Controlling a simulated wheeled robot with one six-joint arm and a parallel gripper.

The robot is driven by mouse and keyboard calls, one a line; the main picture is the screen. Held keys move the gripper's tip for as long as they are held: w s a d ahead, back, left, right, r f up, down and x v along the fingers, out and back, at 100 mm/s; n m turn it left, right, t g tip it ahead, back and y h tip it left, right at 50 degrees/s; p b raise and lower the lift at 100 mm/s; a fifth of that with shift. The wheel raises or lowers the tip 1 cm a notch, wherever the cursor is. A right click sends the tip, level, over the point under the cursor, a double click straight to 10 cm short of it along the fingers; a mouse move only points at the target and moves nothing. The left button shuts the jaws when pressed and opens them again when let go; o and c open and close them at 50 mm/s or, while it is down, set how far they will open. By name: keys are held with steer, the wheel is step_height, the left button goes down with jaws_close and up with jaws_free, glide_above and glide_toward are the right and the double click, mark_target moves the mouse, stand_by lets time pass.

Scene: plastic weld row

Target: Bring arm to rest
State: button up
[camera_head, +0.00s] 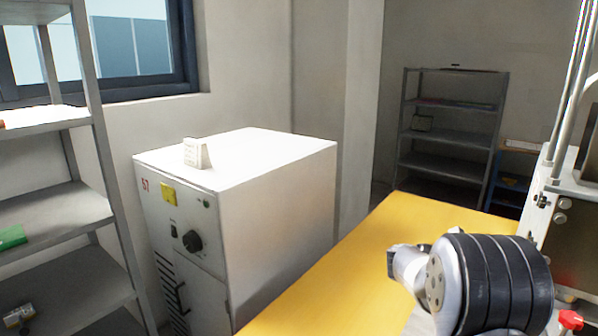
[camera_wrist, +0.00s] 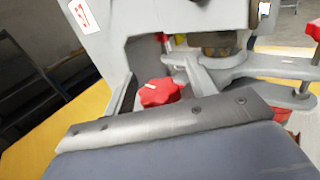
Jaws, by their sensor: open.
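My arm (camera_head: 490,280) shows at the lower right of the head view, a silver joint with black rings above the yellow table. My gripper's fingers show in neither view. The wrist view looks closely at a grey machine (camera_wrist: 170,30) with a red knob (camera_wrist: 160,92) and a metal bar (camera_wrist: 170,122) in front of a blue-grey surface (camera_wrist: 190,155). No held object shows.
The yellow table (camera_head: 335,265) has a clear stretch left of my arm. A white cabinet (camera_head: 265,205) with a small pale block (camera_head: 196,153) on top stands beside it. Shelves stand at left (camera_head: 50,200) and back (camera_head: 450,130). A machine (camera_head: 570,210) is close at right.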

steer(key=shift+n+t+b, duration=0.3)
steer(key=shift+n+t, duration=0.1)
steer(key=shift+t, duration=0.2)
steer(key=shift+w, duration=0.1)
